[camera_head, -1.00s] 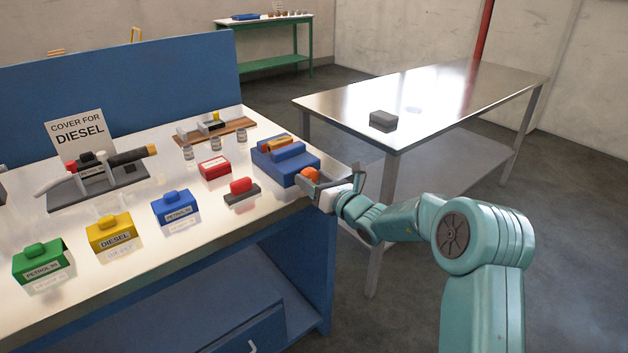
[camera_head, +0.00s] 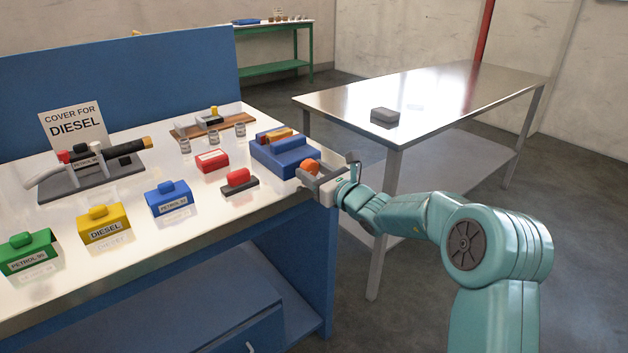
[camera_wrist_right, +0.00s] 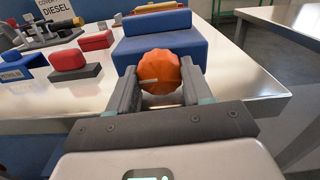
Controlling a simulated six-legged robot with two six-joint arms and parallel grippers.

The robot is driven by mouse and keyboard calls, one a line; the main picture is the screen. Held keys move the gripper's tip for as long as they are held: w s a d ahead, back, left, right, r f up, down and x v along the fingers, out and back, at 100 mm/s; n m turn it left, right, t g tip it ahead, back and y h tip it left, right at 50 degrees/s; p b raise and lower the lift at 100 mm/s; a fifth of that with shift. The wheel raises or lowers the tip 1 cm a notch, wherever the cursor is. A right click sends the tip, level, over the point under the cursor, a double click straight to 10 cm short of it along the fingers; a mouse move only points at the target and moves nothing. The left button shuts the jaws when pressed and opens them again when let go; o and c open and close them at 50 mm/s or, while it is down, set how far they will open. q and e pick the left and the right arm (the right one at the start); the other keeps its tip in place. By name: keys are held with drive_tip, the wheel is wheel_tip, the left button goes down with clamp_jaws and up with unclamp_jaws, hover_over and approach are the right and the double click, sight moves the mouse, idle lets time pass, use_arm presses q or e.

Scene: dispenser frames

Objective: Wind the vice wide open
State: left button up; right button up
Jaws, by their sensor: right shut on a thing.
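The blue vice (camera_head: 284,155) stands at the right end of the workbench. A yellow-orange piece (camera_head: 278,135) lies in its top between the blue blocks. Its orange knob (camera_head: 308,167) faces my right arm. My right gripper (camera_head: 316,173) is shut on the knob. In the right wrist view the ribbed knob (camera_wrist_right: 159,72) sits between the two grey fingers (camera_wrist_right: 160,88), with the blue vice body (camera_wrist_right: 160,44) right behind it. My left gripper is not in view.
The bench (camera_head: 215,222) also carries green (camera_head: 30,252), yellow (camera_head: 104,228) and blue (camera_head: 168,200) labelled covers, a red block (camera_head: 212,161), a red-handled piece (camera_head: 238,179) and a nozzle on a grey stand (camera_head: 90,184). A steel table (camera_head: 450,90) with a grey block (camera_head: 385,116) stands at right.

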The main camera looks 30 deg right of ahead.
drive_tip(key=o, duration=0.8)
drive_tip(key=shift+c, duration=0.2)
drive_tip(key=shift+s, duration=0.15)
drive_tip(key=s+d, duration=0.1)
drive_tip(key=s, duration=1.5)
drive_tip(key=shift+d, duration=0.1)
